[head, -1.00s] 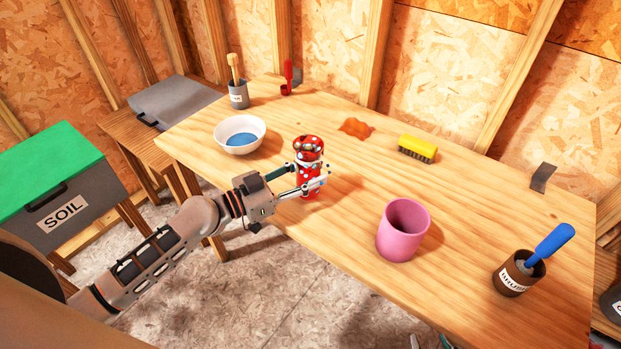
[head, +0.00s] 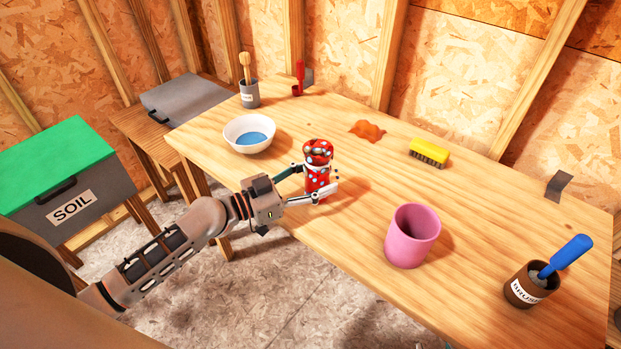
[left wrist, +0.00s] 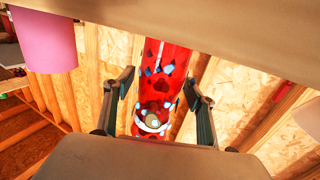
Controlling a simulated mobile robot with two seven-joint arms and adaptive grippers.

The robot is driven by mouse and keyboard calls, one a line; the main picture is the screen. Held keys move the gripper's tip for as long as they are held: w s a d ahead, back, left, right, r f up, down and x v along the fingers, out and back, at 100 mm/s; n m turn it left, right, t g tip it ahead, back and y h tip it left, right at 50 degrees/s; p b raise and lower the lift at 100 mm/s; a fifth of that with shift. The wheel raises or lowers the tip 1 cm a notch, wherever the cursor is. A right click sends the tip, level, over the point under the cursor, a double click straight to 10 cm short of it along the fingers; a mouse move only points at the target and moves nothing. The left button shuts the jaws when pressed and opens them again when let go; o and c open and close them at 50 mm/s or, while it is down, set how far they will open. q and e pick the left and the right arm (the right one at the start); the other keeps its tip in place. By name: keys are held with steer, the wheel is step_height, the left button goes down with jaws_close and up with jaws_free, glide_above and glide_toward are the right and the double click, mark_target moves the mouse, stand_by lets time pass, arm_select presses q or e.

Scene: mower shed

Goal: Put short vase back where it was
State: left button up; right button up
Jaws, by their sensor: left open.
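The short vase appears to be the red one with pale and dark spots (head: 318,153). It looks upright on the wooden table, near its front edge. My left gripper (head: 316,187) is around its lower part, with one finger on each side. In the left wrist view the vase (left wrist: 160,90) shows between the two fingers (left wrist: 160,100), with gaps on both sides. The gripper is open. The vase's base is partly hidden by a finger in the head view. My right gripper is out of view.
A pink pot (head: 412,237) stands to the right and a white bowl (head: 250,145) to the left. Behind are an orange piece (head: 367,130), a yellow brush (head: 429,153) and a grey cup (head: 249,98). A brown pot with a blue-handled tool (head: 525,287) stands front right. The table middle is clear.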

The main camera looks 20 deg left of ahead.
mark_target(306, 183)
arm_select(q)
steer(key=shift+r, duration=0.2)
steer(key=v, duration=0.2)
steer(key=b+v, duration=0.1)
steer(key=v, duration=0.1)
steer(key=f+b+v, duration=0.1)
steer(key=v, duration=0.1)
steer(key=shift+s, duration=0.1)
steer(key=b+v, duration=0.1)
steer(key=v, duration=0.1)
steer(key=b+v, duration=0.1)
steer(key=v, duration=0.2)
steer(key=shift+r, duration=0.2)
steer(key=shift+s+a+r, duration=0.2)
steer(key=shift+s+a, duration=0.1)
steer(key=shift+s, duration=0.05)
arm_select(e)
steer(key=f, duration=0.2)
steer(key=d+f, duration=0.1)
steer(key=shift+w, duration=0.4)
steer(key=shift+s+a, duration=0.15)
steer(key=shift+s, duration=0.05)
